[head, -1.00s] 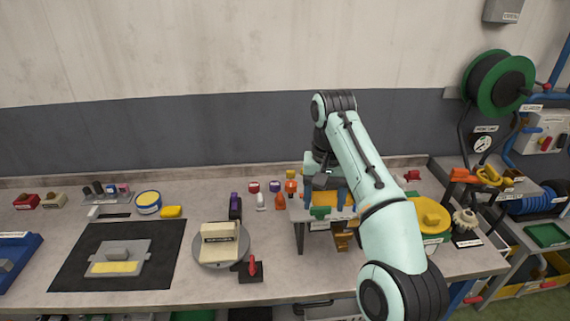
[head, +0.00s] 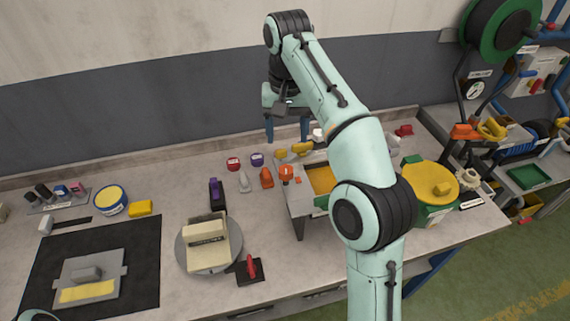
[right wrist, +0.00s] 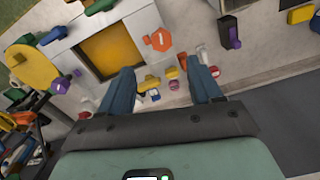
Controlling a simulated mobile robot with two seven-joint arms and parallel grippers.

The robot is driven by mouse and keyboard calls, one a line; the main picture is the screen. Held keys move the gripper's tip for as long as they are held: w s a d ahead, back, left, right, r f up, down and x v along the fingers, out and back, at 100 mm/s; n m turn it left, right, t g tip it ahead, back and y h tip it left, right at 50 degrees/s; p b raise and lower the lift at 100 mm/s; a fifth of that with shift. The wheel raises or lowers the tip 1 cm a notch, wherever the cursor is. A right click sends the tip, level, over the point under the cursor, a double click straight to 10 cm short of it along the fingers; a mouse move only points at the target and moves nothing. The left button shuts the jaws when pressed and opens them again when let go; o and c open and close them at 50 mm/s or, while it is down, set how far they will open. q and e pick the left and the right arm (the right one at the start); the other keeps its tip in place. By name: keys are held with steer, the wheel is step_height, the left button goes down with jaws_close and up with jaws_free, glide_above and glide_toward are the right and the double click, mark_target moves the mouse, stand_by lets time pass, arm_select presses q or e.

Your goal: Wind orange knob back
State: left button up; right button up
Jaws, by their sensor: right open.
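In the right wrist view the orange knob (right wrist: 157,41) shows as a hexagon with a white mark, beside the fixture's yellow panel (right wrist: 109,51). My right gripper (head: 287,130) is open and empty, above the back of the bench and apart from the knob. In the right wrist view the open fingers (right wrist: 161,68) point toward the fixture side, with the knob beyond them. My left gripper is not visible.
A round turntable (head: 183,254) carries a beige block left of the fixture. Small red, purple, white and orange items stand along the fixture's left. A yellow disc (head: 428,179) is at the right, partly near my arm. Bare bench lies in front of the back wall.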

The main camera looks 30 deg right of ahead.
mark_target(286, 169)
steer(key=f, duration=1)
steer(key=shift+w+f+b, duration=0.2)
steer(key=shift+f+b, duration=0.1)
steer(key=shift+b, duration=0.05)
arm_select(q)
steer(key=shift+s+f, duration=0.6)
arm_select(e)
steer(key=shift+s+f, duration=0.1)
steer(key=shift+f, duration=0.35)
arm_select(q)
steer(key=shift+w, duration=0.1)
arm_select(e)
steer(key=c, duration=1)
